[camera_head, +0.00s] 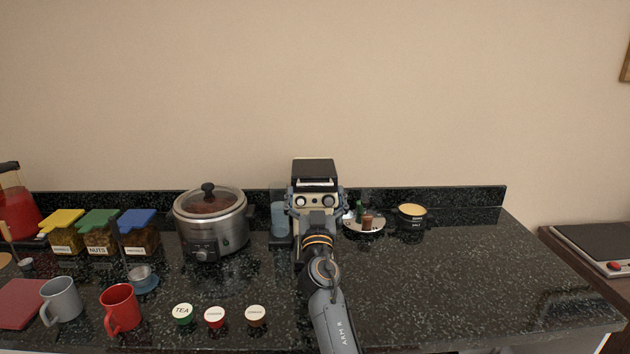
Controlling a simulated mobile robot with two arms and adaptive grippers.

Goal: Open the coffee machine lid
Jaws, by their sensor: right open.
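The coffee machine (297,201) stands at the back middle of the counter, cream and black with two round dials on its front. Its black lid (314,170) is on top; I cannot tell whether it is fully down or slightly raised. My right gripper (316,212) is in front of the machine, just below the dials, and hides much of its lower front. Its fingers are open and appear on both sides of the machine; contact is not clear. My left gripper is not in view.
A slow cooker (228,238) stands left of the machine. A round tray (372,230) with small items and a yellow-topped tin (412,214) stand to the right. The right part of the counter (470,275) is clear.

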